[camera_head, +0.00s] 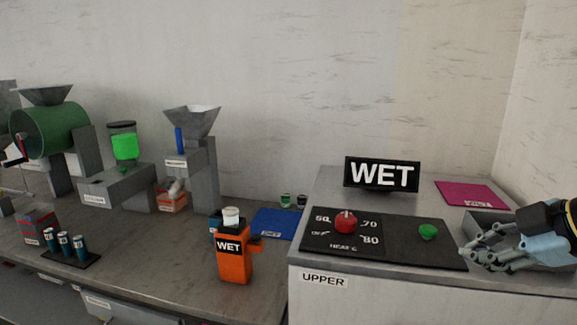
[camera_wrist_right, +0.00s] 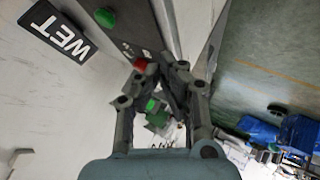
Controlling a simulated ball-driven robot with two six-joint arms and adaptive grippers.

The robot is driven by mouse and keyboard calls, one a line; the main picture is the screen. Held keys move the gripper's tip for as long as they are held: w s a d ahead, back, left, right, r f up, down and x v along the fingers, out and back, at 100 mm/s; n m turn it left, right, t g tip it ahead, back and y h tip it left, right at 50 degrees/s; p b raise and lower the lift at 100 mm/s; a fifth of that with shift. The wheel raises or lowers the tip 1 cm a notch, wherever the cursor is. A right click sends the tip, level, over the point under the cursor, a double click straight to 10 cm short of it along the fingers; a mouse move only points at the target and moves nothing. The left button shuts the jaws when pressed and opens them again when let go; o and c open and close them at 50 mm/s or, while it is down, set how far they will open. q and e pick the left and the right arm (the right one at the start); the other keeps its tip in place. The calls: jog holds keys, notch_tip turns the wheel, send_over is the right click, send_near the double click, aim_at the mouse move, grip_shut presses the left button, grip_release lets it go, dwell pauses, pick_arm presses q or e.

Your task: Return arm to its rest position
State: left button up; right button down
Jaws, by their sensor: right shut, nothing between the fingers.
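My right gripper (camera_head: 490,252) comes in from the right edge in the head view, over the right part of the raised grey cabinet, beside the black panel. It is shut and empty. In the right wrist view its fingers (camera_wrist_right: 158,75) close together in the middle of the picture. The black panel (camera_head: 385,252) carries a red knob (camera_head: 346,222) with heat numbers around it and a green button (camera_head: 428,232). A black WET sign (camera_head: 382,175) stands behind the panel. My left gripper is not in view.
A grey tray (camera_head: 480,217) is partly hidden behind my right gripper. A magenta mat (camera_head: 472,194) lies at the back right. An orange WET container (camera_head: 234,262) and a blue mat (camera_head: 275,223) are on the lower bench (camera_head: 180,270). Several machines with hoppers stand at the left.

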jog(key=s+d+f+m+g+h+b, duration=0.1)
jog(key=s+f+m+b, duration=0.2)
jog(key=f, duration=1.1)
jog(key=s+d+f+m+g+h+b, duration=0.15)
jog(key=s+f+b, duration=0.35)
jog(key=f, duration=0.9)
jog(key=s+d+f+m+g+b, duration=0.1)
jog(key=s+f+m+g+b, duration=0.3)
jog(key=f, duration=1.1)
jog(key=s+a+f+m+h+b, duration=0.1)
jog(key=s+f+m, duration=0.1)
jog(key=s+f, duration=0.6)
jog(key=s+f+m+b, duration=0.1)
jog(key=s+f+m, duration=0.1)
jog(key=s+f, duration=0.6)
jog(key=s+a+f+m+h, duration=0.1)
jog(key=s+f, duration=0.7)
jog(key=s, duration=0.8)
jog(key=shift+s+a+m+g+h+b, duration=0.3)
jog(key=shift+s+m+g+h+b, duration=0.05)
jog(key=shift+s+m+b, duration=0.1)
